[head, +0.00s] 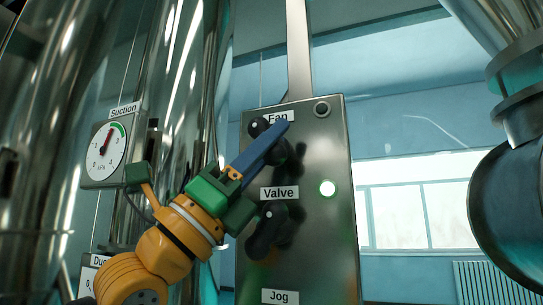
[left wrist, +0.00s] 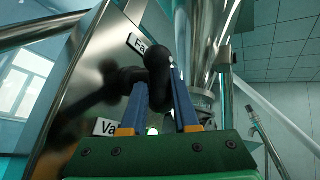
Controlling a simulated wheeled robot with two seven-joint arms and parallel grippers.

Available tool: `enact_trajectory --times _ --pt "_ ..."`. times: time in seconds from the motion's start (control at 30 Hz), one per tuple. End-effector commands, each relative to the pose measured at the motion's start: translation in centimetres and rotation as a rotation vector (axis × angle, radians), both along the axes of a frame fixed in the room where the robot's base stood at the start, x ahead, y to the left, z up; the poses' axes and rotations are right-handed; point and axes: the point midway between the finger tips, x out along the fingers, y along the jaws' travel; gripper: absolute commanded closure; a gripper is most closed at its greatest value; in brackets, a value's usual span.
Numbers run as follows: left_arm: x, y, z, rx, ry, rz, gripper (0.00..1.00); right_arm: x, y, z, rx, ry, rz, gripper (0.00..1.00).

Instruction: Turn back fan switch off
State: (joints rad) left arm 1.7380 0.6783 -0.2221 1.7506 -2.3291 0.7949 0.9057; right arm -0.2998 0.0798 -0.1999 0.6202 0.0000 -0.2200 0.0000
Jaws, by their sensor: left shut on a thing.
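The fan switch (head: 279,153) is a black rotary handle under the "Fan" label on the metal control panel (head: 325,235). My left gripper (head: 284,127) reaches up to it from the lower left, and one blue finger crosses in front of the handle and hides part of it. In the left wrist view the black fan handle (left wrist: 158,72) stands between the two blue fingers of the left gripper (left wrist: 160,88), which is shut on it. My right gripper is in neither view.
A black valve handle (head: 266,232) sits just below, near the left gripper's body. A lit white-green lamp (head: 328,188) is to its right. A suction gauge (head: 107,152) and shiny steel cylinders stand at left. A large metal pipe fitting (head: 515,85) is at right.

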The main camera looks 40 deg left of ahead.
Motion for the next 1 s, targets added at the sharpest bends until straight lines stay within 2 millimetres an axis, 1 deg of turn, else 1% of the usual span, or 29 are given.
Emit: enact_trajectory --times 0.03,0.47,0.5,0.53,0.83,0.87,1.0 --pt "0.1 -0.1 -0.2 -0.003 0.002 -0.003 1.00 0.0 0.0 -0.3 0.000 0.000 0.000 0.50" --pt "0.1 -0.1 -0.1 -0.012 0.002 -0.002 1.00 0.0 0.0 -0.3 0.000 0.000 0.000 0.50" --pt "0.1 -0.1 -0.1 -0.012 0.002 -0.002 0.66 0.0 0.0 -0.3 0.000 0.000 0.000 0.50" --pt "0.1 -0.1 -0.1 -0.012 0.001 -0.001 0.59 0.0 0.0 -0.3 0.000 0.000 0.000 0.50" --pt "0.0 0.0 -0.3 -0.012 0.000 0.000 0.59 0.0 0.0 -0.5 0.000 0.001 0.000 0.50" --pt "-0.2 0.1 -0.7 -0.012 -0.001 0.000 0.59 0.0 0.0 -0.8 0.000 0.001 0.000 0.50" --pt "-1.9 1.0 -3.4 -0.012 -0.002 0.001 0.59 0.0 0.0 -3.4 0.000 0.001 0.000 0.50"
